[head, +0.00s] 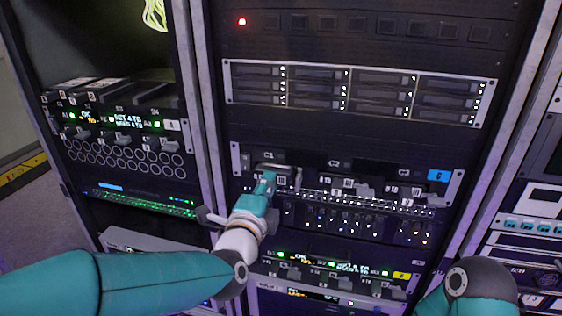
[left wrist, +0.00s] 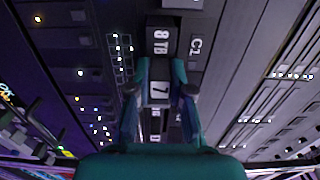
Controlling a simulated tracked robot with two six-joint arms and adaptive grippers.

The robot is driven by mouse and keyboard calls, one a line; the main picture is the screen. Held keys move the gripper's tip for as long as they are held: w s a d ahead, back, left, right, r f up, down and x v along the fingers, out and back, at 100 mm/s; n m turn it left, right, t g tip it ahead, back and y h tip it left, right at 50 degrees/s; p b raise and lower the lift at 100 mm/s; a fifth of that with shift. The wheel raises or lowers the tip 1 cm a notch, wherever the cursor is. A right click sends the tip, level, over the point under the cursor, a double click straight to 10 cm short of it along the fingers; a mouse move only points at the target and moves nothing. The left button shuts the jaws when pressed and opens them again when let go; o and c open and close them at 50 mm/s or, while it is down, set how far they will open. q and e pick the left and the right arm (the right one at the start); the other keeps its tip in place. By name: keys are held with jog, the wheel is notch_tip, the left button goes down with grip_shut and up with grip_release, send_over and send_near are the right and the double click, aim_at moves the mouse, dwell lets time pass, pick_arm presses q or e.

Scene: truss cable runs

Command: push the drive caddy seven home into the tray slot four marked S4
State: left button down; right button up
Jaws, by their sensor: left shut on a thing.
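My left gripper (head: 268,181) is at the middle rack's unit with the C1 label (head: 268,156). In the left wrist view, its two fingers (left wrist: 160,92) are shut on the sides of a dark drive caddy with white tags reading 8TB and 7 (left wrist: 162,42), which is drive caddy seven. The C1 label is just beside it there. How deep the caddy sits in the unit cannot be told. The tray with the S4 mark (head: 154,113) is in the left rack, with several caddies at its top. Slot four's inside is hard to make out. My right gripper is out of view.
Rack posts (head: 197,110) stand between the left and middle racks. Several other tagged caddies and small levers (head: 362,190) line the unit right of my left gripper. A silver-framed drive bank (head: 358,92) is above. The floor (head: 30,215) at far left looks clear.

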pick_arm(q)
jog(key=b+v, duration=0.1)
jog(key=v, duration=0.8)
jog(key=shift+r, duration=0.2)
jog(key=shift+s, duration=0.1)
jog(key=v, duration=0.4)
jog(key=shift+a, duration=0.1)
dwell(0.5)
